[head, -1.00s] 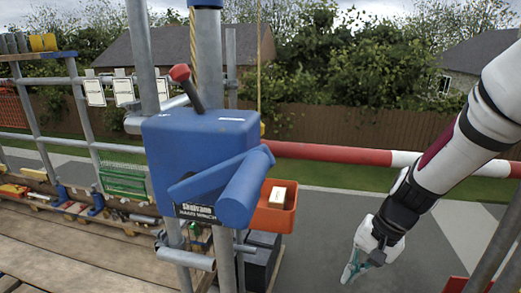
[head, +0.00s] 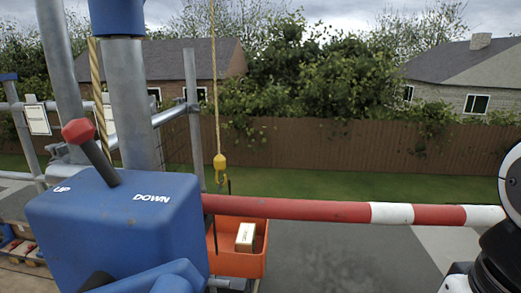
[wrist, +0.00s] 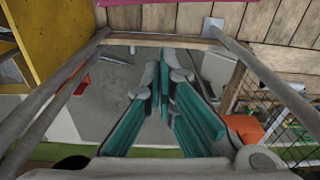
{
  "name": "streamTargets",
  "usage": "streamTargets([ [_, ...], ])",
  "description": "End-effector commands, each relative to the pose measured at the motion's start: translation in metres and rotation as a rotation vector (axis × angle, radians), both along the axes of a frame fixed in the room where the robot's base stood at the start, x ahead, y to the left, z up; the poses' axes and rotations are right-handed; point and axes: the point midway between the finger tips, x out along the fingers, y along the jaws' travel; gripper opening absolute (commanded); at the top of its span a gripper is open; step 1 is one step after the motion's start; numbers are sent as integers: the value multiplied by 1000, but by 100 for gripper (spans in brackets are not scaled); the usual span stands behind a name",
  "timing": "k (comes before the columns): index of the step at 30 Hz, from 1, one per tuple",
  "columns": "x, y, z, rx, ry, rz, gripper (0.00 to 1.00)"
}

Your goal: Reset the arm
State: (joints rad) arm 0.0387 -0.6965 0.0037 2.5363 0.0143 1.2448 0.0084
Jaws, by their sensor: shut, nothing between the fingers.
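My gripper (wrist: 163,82) shows in the wrist view with its teal fingers together at the tips and nothing between them. It points at grey ground beyond a wooden edge. In the head view only part of my arm (head: 495,245) shows at the right edge, and the gripper itself is out of frame. The fingers touch no object that I can see.
A blue hoist winch (head: 120,225) with a red-knobbed lever (head: 90,148) is at left, on grey scaffold poles. A red-and-white rail (head: 330,208) crosses ahead. An orange bin (head: 228,258) holds a small box (head: 246,237). A yellow hook (head: 220,165) hangs on a rope.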

Motion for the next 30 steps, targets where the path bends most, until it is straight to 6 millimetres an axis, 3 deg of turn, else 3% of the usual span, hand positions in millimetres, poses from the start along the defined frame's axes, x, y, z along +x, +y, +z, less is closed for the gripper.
streamTargets([
  [4,-23,-6,5,-27,-17,27,0],
  [14,-17,-5,57,-27,-82,30,0],
  [30,-20,-2,183,-25,-264,43,0],
])
